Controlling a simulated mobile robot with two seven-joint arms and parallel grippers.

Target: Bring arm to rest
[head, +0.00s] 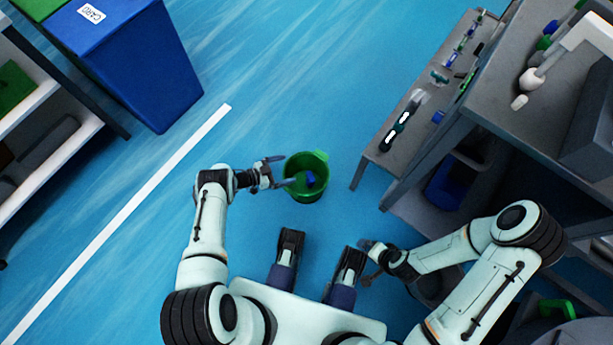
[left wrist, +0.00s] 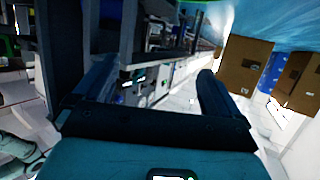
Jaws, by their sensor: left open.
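My left gripper (head: 284,171) is at the left rim of a green bucket in the head view, with its fingers pointing right. In the left wrist view its two fingers (left wrist: 153,85) stand wide apart with nothing between them. My right gripper (head: 367,263) is low in the middle of the head view, close to the front of my base. It is small and dark there, and I cannot tell its jaw state.
The green bucket (head: 319,165) stands on the blue floor with a blue item (head: 310,179) inside. A grey workbench (head: 462,112) with small parts is at the right. A blue bin (head: 140,70) and shelves (head: 45,150) are at the left. The floor beyond the bucket is clear.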

